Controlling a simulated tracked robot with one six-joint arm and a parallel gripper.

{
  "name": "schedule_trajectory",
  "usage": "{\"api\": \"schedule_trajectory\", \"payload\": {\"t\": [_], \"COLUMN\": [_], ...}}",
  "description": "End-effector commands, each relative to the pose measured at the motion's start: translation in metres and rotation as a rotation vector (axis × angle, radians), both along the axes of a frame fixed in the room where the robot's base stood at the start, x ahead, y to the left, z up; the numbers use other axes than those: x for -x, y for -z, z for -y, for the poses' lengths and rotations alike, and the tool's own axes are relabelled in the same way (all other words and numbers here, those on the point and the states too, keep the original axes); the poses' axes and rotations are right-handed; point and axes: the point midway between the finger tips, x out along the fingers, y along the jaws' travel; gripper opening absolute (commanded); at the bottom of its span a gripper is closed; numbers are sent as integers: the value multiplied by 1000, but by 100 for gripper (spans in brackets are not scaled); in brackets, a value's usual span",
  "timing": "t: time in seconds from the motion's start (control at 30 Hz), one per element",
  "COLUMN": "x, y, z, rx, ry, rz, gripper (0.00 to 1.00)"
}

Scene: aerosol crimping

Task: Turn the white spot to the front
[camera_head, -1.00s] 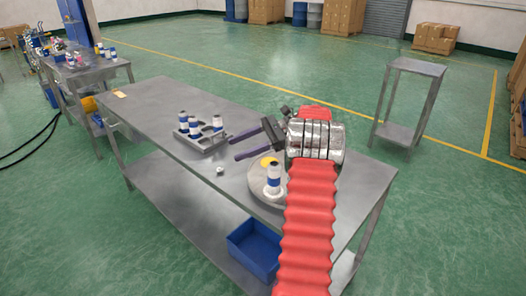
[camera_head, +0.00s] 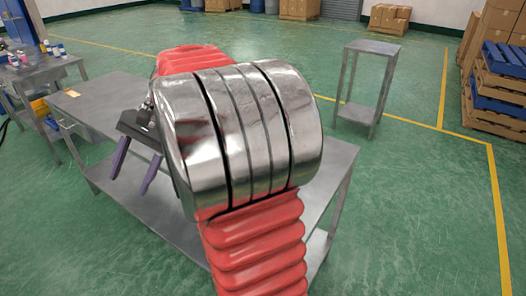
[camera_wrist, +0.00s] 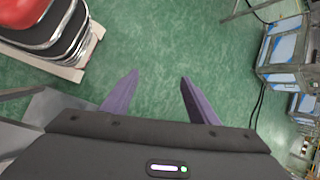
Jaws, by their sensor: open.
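My gripper (camera_head: 130,186) has two purple fingers, spread apart with nothing between them. In the head view it hangs over the left part of the steel table (camera_head: 85,103), pointing down. The wrist view also shows my gripper (camera_wrist: 160,76), with only green floor between and beyond the fingers. My large red and silver arm covers the middle of the table in the head view. The round turntable, the can on it and any white spot are hidden in both current views, so which way the spot faces cannot be told.
A small steel stand (camera_head: 372,48) stands beyond the table on open green floor. Stacked pallets with blue crates (camera_head: 505,62) are at the right. Another workbench with bottles (camera_head: 38,72) is at the far left. Blue and white boxy objects (camera_wrist: 287,45) show in the wrist view.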

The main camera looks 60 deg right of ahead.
Motion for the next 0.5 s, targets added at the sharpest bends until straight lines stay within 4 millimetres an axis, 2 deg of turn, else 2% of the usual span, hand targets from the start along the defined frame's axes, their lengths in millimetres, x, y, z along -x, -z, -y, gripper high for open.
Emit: {"api": "schedule_trajectory", "payload": {"t": [0.03, 0.2, 0.5], "x": [8, 34, 84], "y": [-3, -4, 0], "z": [-14, -45, -87], "rx": [39, 171, 395], "ry": [-39, -163, -394], "rz": [15, 68, 180], "gripper": [54, 54, 54]}}
